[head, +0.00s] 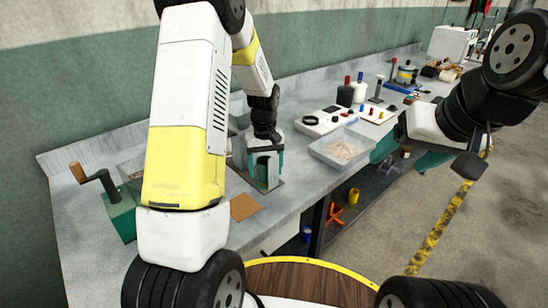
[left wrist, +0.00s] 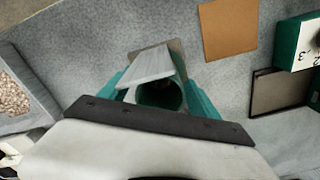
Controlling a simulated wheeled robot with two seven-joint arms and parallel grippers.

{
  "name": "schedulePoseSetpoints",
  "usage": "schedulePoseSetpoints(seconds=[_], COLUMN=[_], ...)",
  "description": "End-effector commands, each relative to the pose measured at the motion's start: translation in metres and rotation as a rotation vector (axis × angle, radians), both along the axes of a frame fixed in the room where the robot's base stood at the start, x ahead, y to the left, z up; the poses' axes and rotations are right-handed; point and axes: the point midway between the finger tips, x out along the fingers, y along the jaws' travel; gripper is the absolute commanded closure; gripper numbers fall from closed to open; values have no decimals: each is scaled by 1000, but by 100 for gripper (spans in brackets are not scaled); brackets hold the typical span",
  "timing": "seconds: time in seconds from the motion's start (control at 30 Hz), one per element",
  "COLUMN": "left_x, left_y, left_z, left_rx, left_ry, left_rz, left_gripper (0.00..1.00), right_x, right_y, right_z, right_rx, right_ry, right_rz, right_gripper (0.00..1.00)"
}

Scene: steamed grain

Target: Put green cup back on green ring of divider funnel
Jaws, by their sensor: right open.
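My left gripper (head: 266,158) points down at the counter in the head view, with its teal fingers at either side of a small grey and green piece. In the left wrist view, its two fingers (left wrist: 160,96) flank a round green opening with a dark inside, which looks like the green cup (left wrist: 160,92). A sloped grey plate (left wrist: 150,64), perhaps part of the divider funnel, covers its far side. I cannot tell whether the fingers touch the cup. The green ring cannot be made out. My right gripper (head: 408,154) is open at the right, beyond the counter's front edge.
A green crank mill (head: 115,205) stands at the left. A tan square (head: 243,207) lies near the front edge. Bottles and devices fill the counter's far right. The wrist view shows a green box (left wrist: 296,55).

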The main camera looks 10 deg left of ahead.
Motion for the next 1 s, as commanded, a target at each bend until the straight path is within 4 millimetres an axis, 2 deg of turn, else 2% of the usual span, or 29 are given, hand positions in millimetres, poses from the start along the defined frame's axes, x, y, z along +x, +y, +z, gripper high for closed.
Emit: schedulePoseSetpoints(seconds=[0.17,0.27,0.7,1.0], left_x=[0,1,1,-4], left_y=[0,0,0,0], left_z=[2,10,97,131], left_rx=[0,0,-1,-7], left_ry=[-1,-3,-4,-14], left_rz=[0,0,-1,-8], left_gripper=[29,29,29,29], right_x=[0,0,0,0], right_y=[0,0,0,0], right_z=[0,0,0,0], right_rx=[0,0,0,0], right_ry=[0,0,0,0], right_rz=[0,0,0,0], right_gripper=[29,29,29,29])
